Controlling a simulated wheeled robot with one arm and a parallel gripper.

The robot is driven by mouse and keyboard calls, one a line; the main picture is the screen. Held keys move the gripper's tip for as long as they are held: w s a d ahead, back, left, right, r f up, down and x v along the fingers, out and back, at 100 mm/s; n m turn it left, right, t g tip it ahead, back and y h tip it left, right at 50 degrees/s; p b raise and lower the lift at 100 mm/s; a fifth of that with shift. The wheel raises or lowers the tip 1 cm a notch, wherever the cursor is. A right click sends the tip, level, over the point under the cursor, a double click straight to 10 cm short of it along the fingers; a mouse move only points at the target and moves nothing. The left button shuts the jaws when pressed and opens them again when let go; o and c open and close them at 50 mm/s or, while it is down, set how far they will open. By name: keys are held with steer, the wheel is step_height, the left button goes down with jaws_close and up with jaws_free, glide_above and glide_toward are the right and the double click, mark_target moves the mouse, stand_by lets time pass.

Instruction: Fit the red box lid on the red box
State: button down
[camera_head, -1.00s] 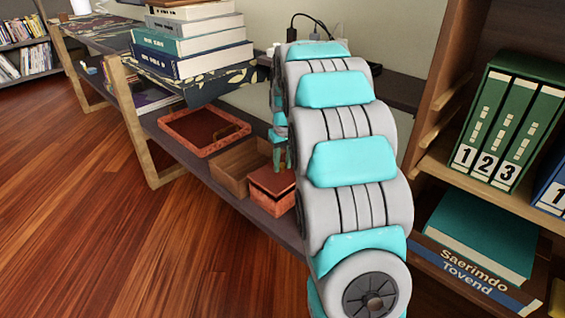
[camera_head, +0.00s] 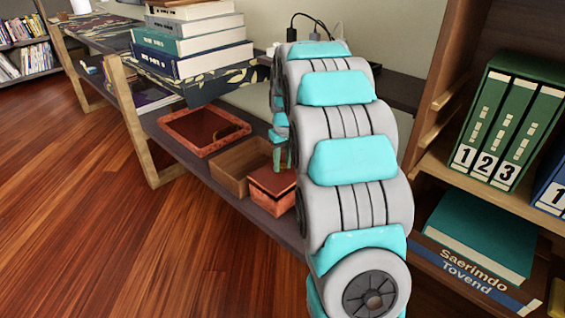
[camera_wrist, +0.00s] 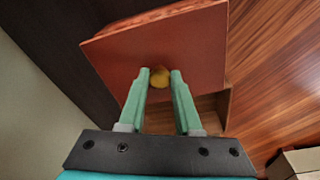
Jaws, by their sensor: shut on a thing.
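The red box (camera_head: 268,201) stands on the low shelf, just left of my arm in the head view. The red box lid (camera_head: 272,182) is over its top; I cannot tell whether it is fully seated or slightly above the rim. In the wrist view the lid (camera_wrist: 160,55) is a flat red square with a small yellow knob (camera_wrist: 159,77). My gripper (camera_wrist: 161,76) is shut on that knob. The lid hides the red box in the wrist view. My arm hides most of the gripper in the head view.
An open brown wooden box (camera_head: 236,170) is directly left of the red box. A shallow red tray (camera_head: 188,143) lies further left on the shelf (camera_head: 220,183). Stacked books (camera_head: 193,60) stand behind. Green binders (camera_head: 507,130) are on the right shelf.

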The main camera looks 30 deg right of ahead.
mark_target(284, 167)
steer(key=shift+f, duration=1)
steer(key=c, duration=0.5)
jaws_free()
steer(key=shift+r, duration=0.1)
steer(key=r, duration=0.5)
steer(key=s+r, duration=0.1)
steer(key=r, duration=0.1)
steer(key=shift+r, duration=0.15)
steer(key=shift+s+r, duration=0.1)
steer(key=shift+r, duration=0.05)
